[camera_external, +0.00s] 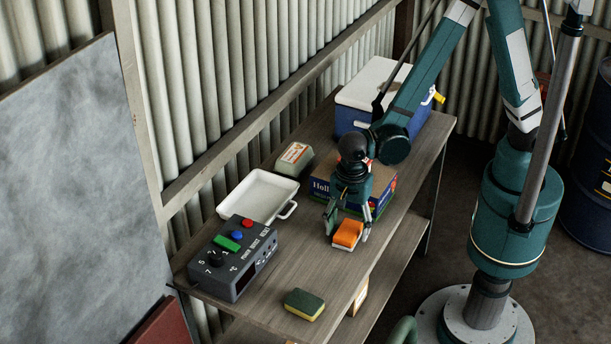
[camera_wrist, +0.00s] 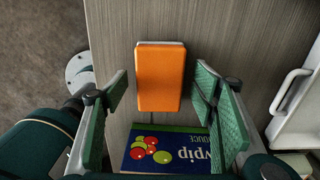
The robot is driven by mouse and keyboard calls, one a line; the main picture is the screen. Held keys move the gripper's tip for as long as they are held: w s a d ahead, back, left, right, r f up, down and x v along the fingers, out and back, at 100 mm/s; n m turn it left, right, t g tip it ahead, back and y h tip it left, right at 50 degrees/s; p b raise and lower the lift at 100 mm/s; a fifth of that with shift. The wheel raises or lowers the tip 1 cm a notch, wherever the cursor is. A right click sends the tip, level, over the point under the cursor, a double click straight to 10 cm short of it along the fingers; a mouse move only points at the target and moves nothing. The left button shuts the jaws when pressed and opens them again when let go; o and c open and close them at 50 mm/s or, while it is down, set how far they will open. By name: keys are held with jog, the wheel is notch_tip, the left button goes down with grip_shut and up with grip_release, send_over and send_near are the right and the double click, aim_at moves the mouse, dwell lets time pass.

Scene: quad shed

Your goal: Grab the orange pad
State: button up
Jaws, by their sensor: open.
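The orange pad (camera_external: 347,233) lies on the wooden table, in front of a printed box. It has an orange top and a pale underside. In the wrist view the orange pad (camera_wrist: 160,78) lies between and slightly beyond my fingers. My gripper (camera_external: 347,226) is above the pad, pointing down, with a finger on each side of it. In the wrist view my gripper (camera_wrist: 160,88) is open, with gaps between the pad and both green finger faces. I cannot tell the exact height of the fingertips over the table.
The printed box (camera_external: 322,186) stands close behind my gripper. A white tray (camera_external: 287,209), a grey control box (camera_external: 232,281) and a green-yellow sponge (camera_external: 304,305) are on the table (camera_external: 330,277). A blue cooler (camera_external: 345,118) stands at the far end. The table's front right edge is near the pad.

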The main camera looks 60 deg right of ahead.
jog(key=shift+f, duration=0.3)
dwell(0.4)
jog(key=c, duration=1)
